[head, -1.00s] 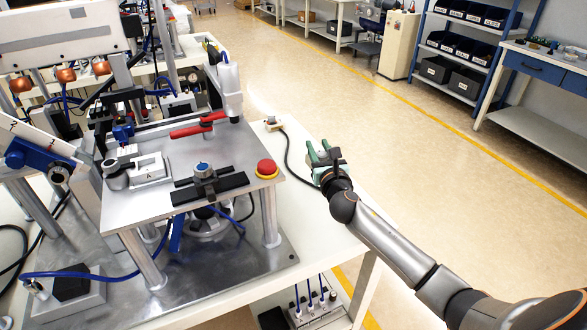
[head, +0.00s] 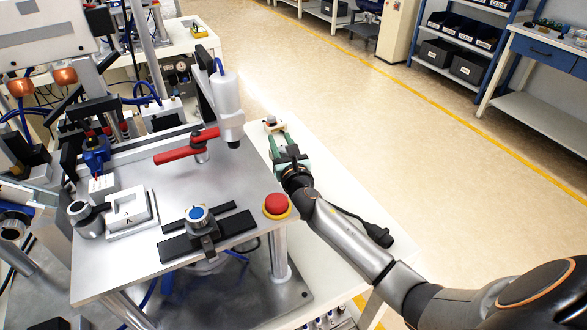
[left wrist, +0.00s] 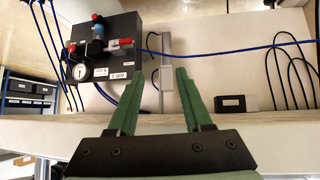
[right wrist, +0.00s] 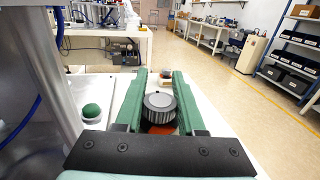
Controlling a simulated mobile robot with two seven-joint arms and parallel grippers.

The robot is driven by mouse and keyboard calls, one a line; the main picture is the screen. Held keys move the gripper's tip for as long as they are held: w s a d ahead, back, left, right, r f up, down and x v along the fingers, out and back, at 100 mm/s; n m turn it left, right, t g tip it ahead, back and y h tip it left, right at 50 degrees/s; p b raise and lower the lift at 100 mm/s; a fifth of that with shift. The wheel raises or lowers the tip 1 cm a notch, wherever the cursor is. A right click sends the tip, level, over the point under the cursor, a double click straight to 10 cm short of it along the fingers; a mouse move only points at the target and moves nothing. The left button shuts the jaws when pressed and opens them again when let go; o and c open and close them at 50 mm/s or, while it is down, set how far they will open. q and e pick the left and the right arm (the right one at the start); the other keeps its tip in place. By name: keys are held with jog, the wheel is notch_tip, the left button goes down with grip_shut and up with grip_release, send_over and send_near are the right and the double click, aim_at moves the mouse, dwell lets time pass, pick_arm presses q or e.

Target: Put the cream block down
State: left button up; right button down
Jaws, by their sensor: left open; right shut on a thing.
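The cream block (head: 273,126) is a small pale piece with a darker round top, near the far corner of the white table. My right gripper (head: 279,142) reaches it, green fingers pointing away. In the right wrist view the cream block (right wrist: 159,83) sits between the fingertips, partly hidden by a grey ribbed round piece (right wrist: 160,104) with orange below it. My right gripper (right wrist: 160,78) is shut on the block as far as I can see. Whether the block touches the table is unclear. My left gripper (left wrist: 154,80) is open and empty.
A metal fixture plate (head: 180,180) carries a red-handled clamp (head: 187,146) and a red stop button (head: 276,205), left of my right arm. A black cable end (head: 377,235) lies by that arm. In the left wrist view a black valve unit (left wrist: 105,50) stands at upper left.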

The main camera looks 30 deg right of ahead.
notch_tip(320, 180, down, 6)
jog(key=b, duration=0.3)
jog(key=shift+r, duration=0.2)
jog(key=shift+f+b, duration=0.25)
jog(key=shift+b, duration=0.05)
notch_tip(320, 180, down, 3)
jog(key=shift+f+b, duration=0.15)
jog(key=shift+b, duration=1)
jog(key=shift+f, duration=0.2)
jog(key=c, duration=0.5)
grip_release()
jog(key=shift+f, duration=0.1)
pick_arm(q)
jog(key=shift+m+h, duration=0.3)
jog(key=shift+h, duration=0.1)
jog(key=d+f, duration=0.1)
jog(key=f, duration=0.1)
jog(key=w+d+f, duration=0.1)
jog(key=f, duration=0.1)
jog(key=shift+d+f, duration=0.1)
jog(key=shift+d, duration=0.25)
